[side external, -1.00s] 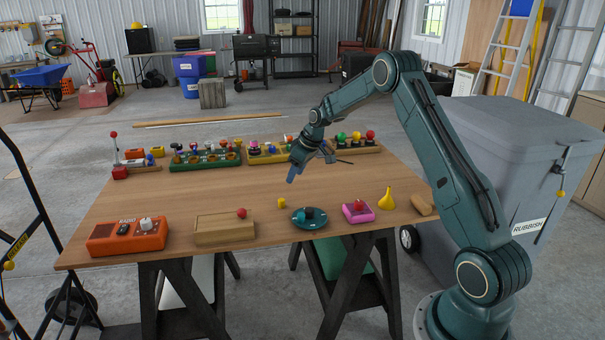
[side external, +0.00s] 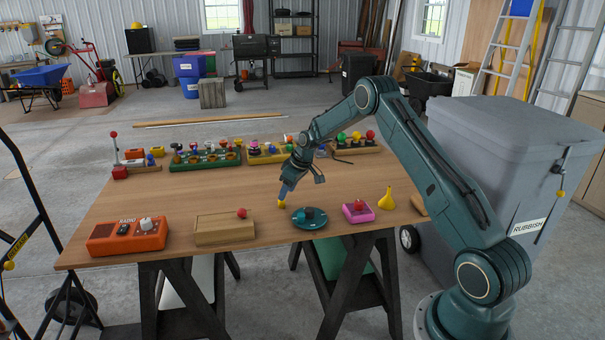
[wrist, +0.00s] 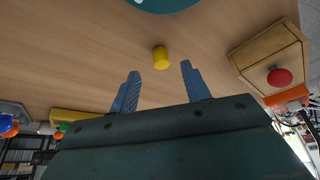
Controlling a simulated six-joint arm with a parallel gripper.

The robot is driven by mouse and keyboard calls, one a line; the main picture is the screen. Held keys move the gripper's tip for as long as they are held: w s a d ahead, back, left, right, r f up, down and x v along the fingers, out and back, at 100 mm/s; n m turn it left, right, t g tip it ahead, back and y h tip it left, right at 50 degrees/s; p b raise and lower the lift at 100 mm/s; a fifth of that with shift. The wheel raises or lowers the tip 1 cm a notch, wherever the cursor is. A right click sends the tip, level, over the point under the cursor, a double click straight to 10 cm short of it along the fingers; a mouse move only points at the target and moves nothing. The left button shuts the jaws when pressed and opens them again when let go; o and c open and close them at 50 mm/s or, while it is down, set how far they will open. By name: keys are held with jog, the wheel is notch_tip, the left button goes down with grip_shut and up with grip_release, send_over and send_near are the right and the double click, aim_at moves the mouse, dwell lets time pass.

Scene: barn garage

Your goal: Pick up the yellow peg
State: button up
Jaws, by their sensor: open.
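The yellow peg (wrist: 160,58) is a small cylinder on the wooden table. In the wrist view it lies ahead of the fingertips, roughly midway between the two blue fingers. In the side view the peg (side external: 282,204) shows right at the tip of my gripper (side external: 285,190), partly covered by it. My gripper (wrist: 160,75) is open, and nothing is between its fingers. The side view does not show clearly whether a finger touches the peg.
A teal round dish (side external: 310,217) lies just right of the peg, and a wooden box with a red knob (side external: 224,229) lies to its left. A pink block (side external: 358,212) and yellow funnel (side external: 386,199) stand further right. Several peg racks (side external: 205,160) line the back.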

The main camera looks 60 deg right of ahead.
jog(key=shift+x, duration=2.35)
jog(key=shift+w, duration=0.15)
jog(key=shift+r, duration=0.1)
grip_shut()
